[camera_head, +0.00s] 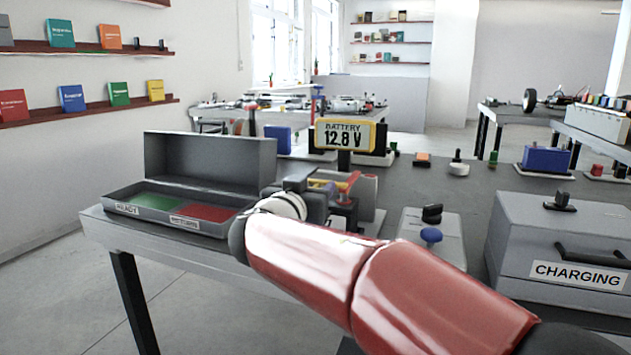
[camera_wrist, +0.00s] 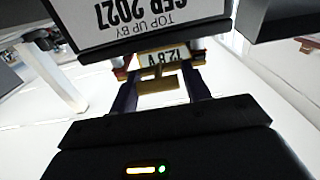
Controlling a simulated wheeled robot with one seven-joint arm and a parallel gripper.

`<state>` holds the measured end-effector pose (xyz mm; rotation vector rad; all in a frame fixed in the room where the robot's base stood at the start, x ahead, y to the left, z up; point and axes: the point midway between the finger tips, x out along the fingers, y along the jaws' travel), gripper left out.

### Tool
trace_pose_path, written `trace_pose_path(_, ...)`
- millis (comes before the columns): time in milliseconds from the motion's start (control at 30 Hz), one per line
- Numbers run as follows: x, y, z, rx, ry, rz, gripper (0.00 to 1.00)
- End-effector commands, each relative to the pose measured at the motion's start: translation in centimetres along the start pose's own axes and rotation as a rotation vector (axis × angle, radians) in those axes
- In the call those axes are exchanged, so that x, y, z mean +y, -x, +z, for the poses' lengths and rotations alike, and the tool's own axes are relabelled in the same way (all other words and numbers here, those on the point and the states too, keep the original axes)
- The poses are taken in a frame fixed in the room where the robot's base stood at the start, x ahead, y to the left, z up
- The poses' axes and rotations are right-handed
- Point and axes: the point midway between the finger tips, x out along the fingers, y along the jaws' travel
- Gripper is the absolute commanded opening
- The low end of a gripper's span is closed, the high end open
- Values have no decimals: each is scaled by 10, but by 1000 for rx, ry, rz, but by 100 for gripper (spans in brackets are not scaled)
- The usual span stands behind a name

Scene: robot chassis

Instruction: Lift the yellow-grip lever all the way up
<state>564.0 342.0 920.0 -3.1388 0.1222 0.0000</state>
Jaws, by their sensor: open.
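The yellow grip of the lever (camera_head: 322,184) shows as a small yellow piece just beyond the end of my red arm in the head view. In the wrist view a yellow bar, which looks like the grip (camera_wrist: 157,81), lies between the two dark fingers of my gripper (camera_wrist: 160,80). The fingers stand apart on either side of it. I cannot tell whether they touch it. In the head view my gripper (camera_head: 314,188) partly hides the lever's lower part and mount.
A yellow-framed battery display (camera_head: 346,135) reading 12.8 V stands behind the lever. An open grey box (camera_head: 210,152) is at left, with green and red panels. A grey box labelled CHARGING (camera_head: 508,240) is at right. A "TOP UP BY" label (camera_wrist: 155,18) shows upside down in the wrist view.

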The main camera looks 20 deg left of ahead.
Motion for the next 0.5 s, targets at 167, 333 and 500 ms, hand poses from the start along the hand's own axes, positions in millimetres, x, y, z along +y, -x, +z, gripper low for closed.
trace_pose_path(167, 0, -12, 0, 0, 1, 1, 47)
trace_pose_path(333, 1, -12, 0, 0, 1, 1, 47)
trace_pose_path(500, 1, -12, 0, 0, 1, 0, 34)
